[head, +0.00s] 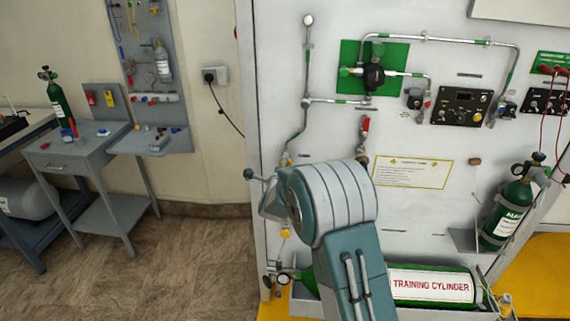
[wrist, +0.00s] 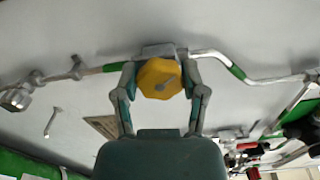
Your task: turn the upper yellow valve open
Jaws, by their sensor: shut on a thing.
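The upper yellow valve (wrist: 157,72) is an eight-sided knob with a grey mark across its face, on a pipe with green bands. In the wrist view my gripper (wrist: 160,82) has one finger on each side of the knob and is shut on it. In the head view a bit of this valve's yellow (head: 286,161) shows just above my wrist, below the bend in the left pipe. A lower yellow valve (head: 285,233) shows below my wrist, clear of the fingers.
The pipe (head: 305,65) climbs the white panel to the left of a green-backed regulator (head: 373,75). A red-handled valve (head: 365,125) hangs right of my wrist. A training cylinder (head: 430,285) lies below. A green cylinder (head: 505,210) stands at right.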

